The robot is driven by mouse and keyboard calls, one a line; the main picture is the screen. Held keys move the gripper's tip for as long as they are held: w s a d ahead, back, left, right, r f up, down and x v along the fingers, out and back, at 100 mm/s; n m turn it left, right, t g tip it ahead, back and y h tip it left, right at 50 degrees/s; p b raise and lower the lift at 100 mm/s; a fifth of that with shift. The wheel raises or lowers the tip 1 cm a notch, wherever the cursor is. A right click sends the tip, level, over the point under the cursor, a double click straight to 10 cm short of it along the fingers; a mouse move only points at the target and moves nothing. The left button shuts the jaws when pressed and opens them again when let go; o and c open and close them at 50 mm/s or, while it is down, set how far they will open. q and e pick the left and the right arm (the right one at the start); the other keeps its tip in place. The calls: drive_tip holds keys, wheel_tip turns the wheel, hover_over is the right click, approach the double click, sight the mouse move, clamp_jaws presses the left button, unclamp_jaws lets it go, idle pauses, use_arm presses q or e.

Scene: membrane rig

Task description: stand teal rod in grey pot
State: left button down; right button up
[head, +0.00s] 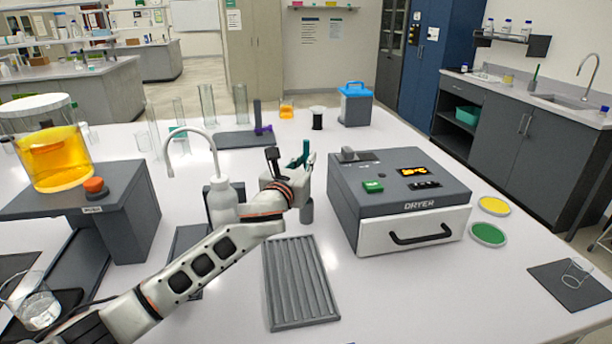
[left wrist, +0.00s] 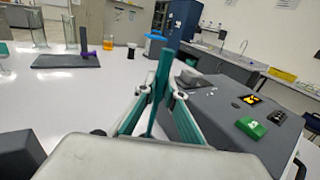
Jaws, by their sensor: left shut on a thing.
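My left gripper (head: 290,160) is raised above the white table, left of the dryer. It is shut on the teal rod (head: 306,150), whose upper end shows above the fingers. In the left wrist view the rod (left wrist: 160,80) stands nearly upright, slightly tilted, between the fingertips of the gripper (left wrist: 161,96). A small grey pot (head: 307,213) shows in the head view just below and right of the gripper. Its rim and upper part are hidden behind my wrist, so I cannot tell how the rod's lower end lies to it. My right gripper is not in view.
The grey dryer (head: 400,190) stands close on the right. A white wash bottle (head: 222,203) with a curved spout stands left of the gripper. A ribbed grey tray (head: 298,285) lies in front. Tall glass cylinders (head: 207,105) stand behind.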

use_arm(q)
drive_tip(key=shift+f+b, duration=0.4)
drive_tip(key=shift+f, duration=1.7)
drive_tip(key=c, duration=2.1)
unclamp_jaws()
drive_tip(key=shift+c, duration=0.2)
